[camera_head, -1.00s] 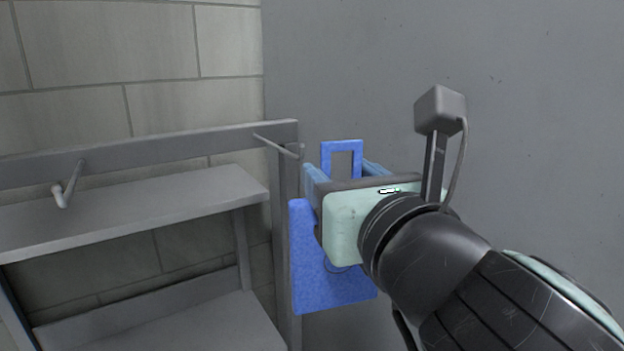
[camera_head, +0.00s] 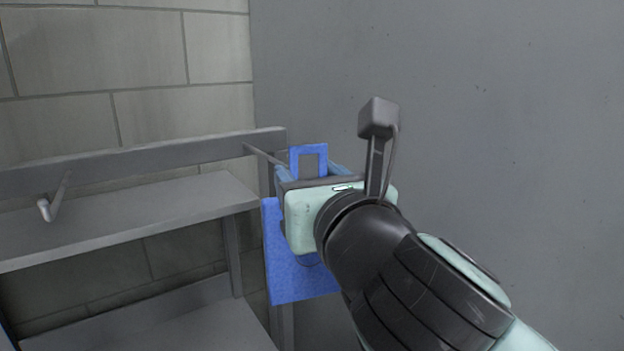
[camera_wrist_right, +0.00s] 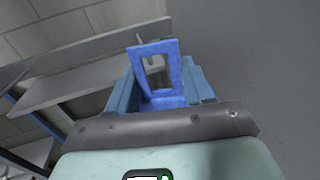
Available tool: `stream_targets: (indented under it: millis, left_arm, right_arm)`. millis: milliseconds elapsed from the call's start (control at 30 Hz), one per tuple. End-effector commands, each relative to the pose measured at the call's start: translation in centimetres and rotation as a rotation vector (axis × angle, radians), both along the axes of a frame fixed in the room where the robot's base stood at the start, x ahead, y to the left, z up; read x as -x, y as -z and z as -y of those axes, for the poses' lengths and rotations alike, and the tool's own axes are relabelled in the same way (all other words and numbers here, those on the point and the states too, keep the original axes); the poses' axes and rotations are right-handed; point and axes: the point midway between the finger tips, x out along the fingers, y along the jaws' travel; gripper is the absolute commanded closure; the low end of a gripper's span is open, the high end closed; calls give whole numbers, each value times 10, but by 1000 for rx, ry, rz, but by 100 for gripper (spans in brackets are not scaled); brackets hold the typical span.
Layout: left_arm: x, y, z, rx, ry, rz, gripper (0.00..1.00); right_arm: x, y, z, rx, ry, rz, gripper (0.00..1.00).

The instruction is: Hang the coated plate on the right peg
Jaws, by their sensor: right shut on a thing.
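The coated plate (camera_head: 290,280) is blue, with a rectangular loop at its top (camera_head: 295,160). My right gripper (camera_head: 308,176) is shut on it below the loop and hides its middle. The plate hangs roughly upright in front of the rack's right end. The right peg (camera_head: 262,154) sticks out from the rail, and its outer end meets the loop's left edge in the head view. In the right wrist view, the loop (camera_wrist_right: 172,70) stands between the fingers, with the peg (camera_wrist_right: 142,42) behind it. I cannot tell whether the peg passes through the opening. My left gripper is not in view.
The grey rail (camera_head: 150,157) also carries a left peg (camera_head: 53,196), which is empty. Below is a grey shelf (camera_head: 130,215) with a lower one under it. A plain grey wall (camera_head: 480,120) stands close behind and right of the gripper.

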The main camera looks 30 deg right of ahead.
Motion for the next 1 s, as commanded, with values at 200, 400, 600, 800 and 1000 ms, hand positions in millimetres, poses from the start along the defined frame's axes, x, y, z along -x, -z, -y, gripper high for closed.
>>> stream_targets:
  millis: [200, 400, 600, 800, 1000]
  left_arm:
    - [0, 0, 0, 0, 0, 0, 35]
    - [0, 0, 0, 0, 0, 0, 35]
    - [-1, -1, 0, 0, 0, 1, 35]
    - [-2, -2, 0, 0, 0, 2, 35]
    - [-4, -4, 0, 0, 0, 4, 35]
  right_arm:
    - [-2, -1, 0, -1, 0, 2, 98]
    - [-2, -1, 0, -1, 0, 2, 98]
    - [-7, -1, -1, 0, 0, 1, 98]
    - [-15, -1, -1, 0, 1, 1, 98]
    - [-23, -1, -2, 0, 0, 2, 98]
